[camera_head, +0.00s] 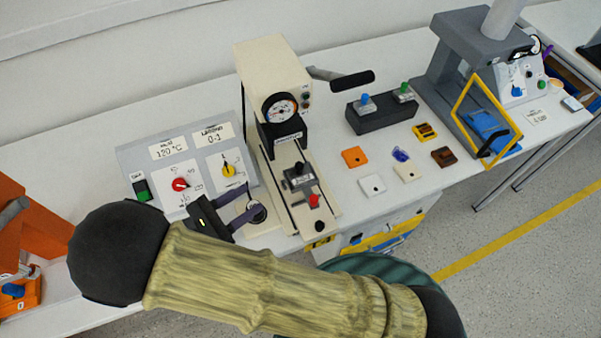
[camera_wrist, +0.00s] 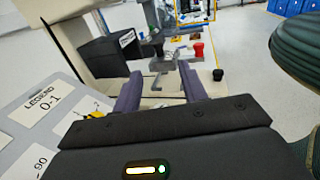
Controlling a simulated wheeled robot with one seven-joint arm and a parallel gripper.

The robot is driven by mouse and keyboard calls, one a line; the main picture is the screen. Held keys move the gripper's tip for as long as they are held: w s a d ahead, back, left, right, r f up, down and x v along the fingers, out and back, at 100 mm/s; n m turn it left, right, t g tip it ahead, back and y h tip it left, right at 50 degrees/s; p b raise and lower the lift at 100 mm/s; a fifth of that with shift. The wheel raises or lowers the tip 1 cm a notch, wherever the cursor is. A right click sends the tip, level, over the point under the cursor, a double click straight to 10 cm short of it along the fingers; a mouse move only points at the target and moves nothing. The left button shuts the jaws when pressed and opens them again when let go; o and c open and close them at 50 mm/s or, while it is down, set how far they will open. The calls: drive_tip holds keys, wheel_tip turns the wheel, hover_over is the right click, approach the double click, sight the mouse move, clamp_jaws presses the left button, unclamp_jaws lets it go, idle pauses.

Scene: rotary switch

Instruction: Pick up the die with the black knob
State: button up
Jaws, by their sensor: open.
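The die with the black knob (camera_head: 299,170) sits on the rail of the cream press, under the gauge head; its base looks grey. In the wrist view the die (camera_wrist: 160,64) shows beyond the fingers, its lower part unclear. My gripper (camera_head: 254,198) is open and empty, left of the die and apart from it, over the right edge of the control box. In the wrist view both purple-grey fingers (camera_wrist: 160,84) point toward the press, with a gap between them.
A red knob (camera_head: 313,201) and a black ball (camera_head: 319,226) are at the press's front. The control box (camera_head: 150,158) stands left, with red and yellow rotary knobs. A dark rack (camera_head: 382,116) holds blue- and green-knobbed dies. Several small coloured pieces lie right of the press.

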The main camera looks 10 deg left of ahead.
drive_tip(key=p, duration=0.1)
approach(299, 165)
drive_tip(key=x, duration=0.5)
drive_tip(key=shift+s+d, duration=0.2)
drive_tip(key=shift+a+f+p+x, duration=0.1)
drive_tip(key=shift+p+x, duration=0.2)
drive_tip(key=shift+x, duration=1)
drive_tip(key=shift+a+f+p+x, duration=0.1)
drive_tip(key=shift+p+x, duration=0.2)
drive_tip(key=shift+x, duration=0.95)
drive_tip(key=shift+w, duration=0.2)
clamp_jaws()
